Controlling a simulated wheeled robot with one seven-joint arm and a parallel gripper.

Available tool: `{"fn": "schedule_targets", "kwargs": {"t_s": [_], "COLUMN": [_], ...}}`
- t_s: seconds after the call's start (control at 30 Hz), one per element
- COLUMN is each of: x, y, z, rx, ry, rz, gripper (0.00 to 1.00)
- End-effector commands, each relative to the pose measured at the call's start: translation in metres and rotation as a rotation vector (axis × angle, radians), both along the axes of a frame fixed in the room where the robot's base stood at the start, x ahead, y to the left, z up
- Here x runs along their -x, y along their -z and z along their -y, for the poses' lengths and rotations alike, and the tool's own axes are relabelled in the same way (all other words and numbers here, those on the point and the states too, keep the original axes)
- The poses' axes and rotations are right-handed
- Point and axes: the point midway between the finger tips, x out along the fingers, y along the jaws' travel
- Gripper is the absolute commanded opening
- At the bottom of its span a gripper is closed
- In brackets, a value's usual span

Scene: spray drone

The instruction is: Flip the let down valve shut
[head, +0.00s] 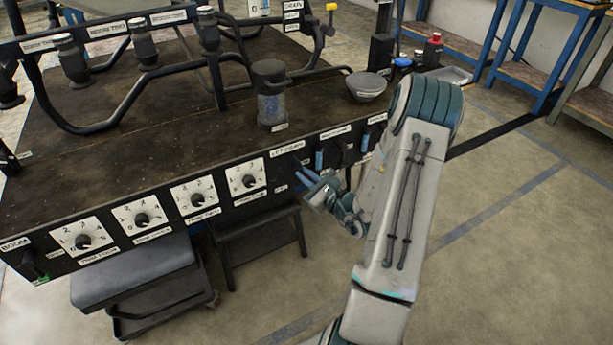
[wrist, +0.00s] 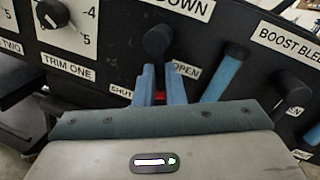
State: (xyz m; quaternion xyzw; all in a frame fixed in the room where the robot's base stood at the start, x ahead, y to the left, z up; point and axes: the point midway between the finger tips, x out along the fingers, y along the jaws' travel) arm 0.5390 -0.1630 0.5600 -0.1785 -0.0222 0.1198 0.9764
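The let down valve (wrist: 157,40) is on the front of the black panel, under a label ending in "DOWN". In the wrist view its round black hub shows. My gripper (wrist: 159,78) has its two blue fingers just below the hub, one on each side of a dark narrow part, with a bit of red low between them. "SHUT" is printed to the left of the fingers and "OPEN" to the right. The fingers stand apart, but whether they press on the handle is unclear. In the head view my gripper (head: 304,171) is at the panel front, hiding most of this valve.
A neighbouring valve with a blue handle (wrist: 226,72) is close on the right, then the boost bleed valve (wrist: 292,98). The trim one dial (wrist: 52,14) is on the left. Floor at right is open.

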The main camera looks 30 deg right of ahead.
Motion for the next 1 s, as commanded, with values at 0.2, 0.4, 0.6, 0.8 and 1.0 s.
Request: {"fn": "schedule_targets", "kwargs": {"t_s": [0.2,0.4,0.6,0.8,1.0], "x": [0.000,0.001,0.001,0.001,0.001], "y": [0.000,0.001,0.003,0.005,0.005], "z": [0.000,-0.007,-0.012,-0.013,-0.013], "rx": [-0.015,-0.197,-0.356,-0.387,-0.386], "ry": [0.000,0.001,0.001,0.000,0.000], "rz": [-0.001,-0.010,-0.016,-0.015,-0.016], "gripper": [0.00,0.00,0.00,0.00,0.15]}}
